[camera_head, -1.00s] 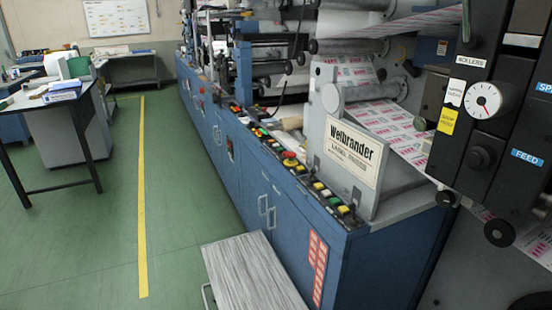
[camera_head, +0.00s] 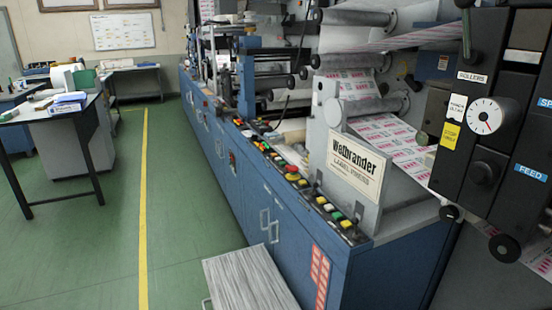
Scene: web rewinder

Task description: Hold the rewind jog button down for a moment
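A row of coloured push buttons (camera_head: 328,208) runs along the front top edge of the blue label press (camera_head: 300,240). Green, yellow, red and white caps show, with a larger red button (camera_head: 292,176) on a yellow base among them. At the right, a dark panel (camera_head: 495,110) carries a white dial (camera_head: 486,119) and black knobs, with labels reading "ROLLERS" and "FEED". I cannot tell which of these is the rewind jog button; the button labels are too small to read. Neither of my grippers is in view.
A grey slatted step (camera_head: 248,280) stands on the floor against the press front. Green floor with a yellow line (camera_head: 143,200) lies open to its left. A dark-legged table (camera_head: 75,112) stands further left. Printed web (camera_head: 390,135) runs over rollers above the press.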

